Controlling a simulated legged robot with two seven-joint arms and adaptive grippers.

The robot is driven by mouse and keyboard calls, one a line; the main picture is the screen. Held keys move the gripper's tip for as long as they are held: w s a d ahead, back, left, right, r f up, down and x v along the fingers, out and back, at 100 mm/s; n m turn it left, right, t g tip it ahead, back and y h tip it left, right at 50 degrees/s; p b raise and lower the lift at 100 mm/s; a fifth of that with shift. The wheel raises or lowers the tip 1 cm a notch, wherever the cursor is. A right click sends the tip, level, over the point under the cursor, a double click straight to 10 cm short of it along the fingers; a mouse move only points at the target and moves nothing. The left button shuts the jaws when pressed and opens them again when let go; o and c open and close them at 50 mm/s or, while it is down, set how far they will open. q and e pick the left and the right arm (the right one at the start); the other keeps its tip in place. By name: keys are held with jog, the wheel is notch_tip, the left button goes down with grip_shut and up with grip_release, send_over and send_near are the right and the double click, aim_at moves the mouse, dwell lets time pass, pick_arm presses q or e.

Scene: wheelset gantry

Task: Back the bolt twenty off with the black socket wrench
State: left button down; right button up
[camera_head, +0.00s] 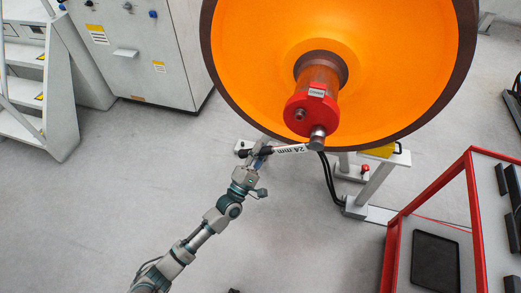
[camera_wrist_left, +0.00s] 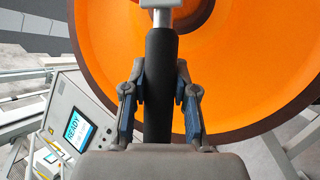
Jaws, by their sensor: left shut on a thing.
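The socket wrench (camera_head: 289,148) has a white shaft marked "24 mm", a black handle and a grey socket head. My left gripper (camera_head: 259,160) is shut on its black handle. The left wrist view shows the handle (camera_wrist_left: 160,65) between the two fingers. The socket head (camera_head: 317,138) is at the lower right edge of the red hub cap (camera_head: 313,112). It hides whatever bolt is under it, so I cannot tell whether it is seated. Another bolt head (camera_head: 300,114) shows on the cap's face. No bolt number is readable. My right gripper is out of view.
The large orange wheel (camera_head: 245,70) with a dark rim surrounds the hub. A red-framed cart (camera_head: 476,215) with a black tray (camera_head: 435,262) stands at right. A grey cabinet (camera_head: 140,55) and white steps (camera_head: 40,95) are at left. The wrist view shows a "READY" screen (camera_wrist_left: 74,130).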

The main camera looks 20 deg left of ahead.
pick_arm(q)
jog(key=d+f+n+y+b, duration=0.1)
jog(key=n, duration=0.1)
jog(key=d+f+n+t+y+b, duration=0.1)
jog(key=n+b, duration=0.1)
jog(key=shift+d+f+y, duration=0.25)
jog(key=shift+f+y, duration=0.15)
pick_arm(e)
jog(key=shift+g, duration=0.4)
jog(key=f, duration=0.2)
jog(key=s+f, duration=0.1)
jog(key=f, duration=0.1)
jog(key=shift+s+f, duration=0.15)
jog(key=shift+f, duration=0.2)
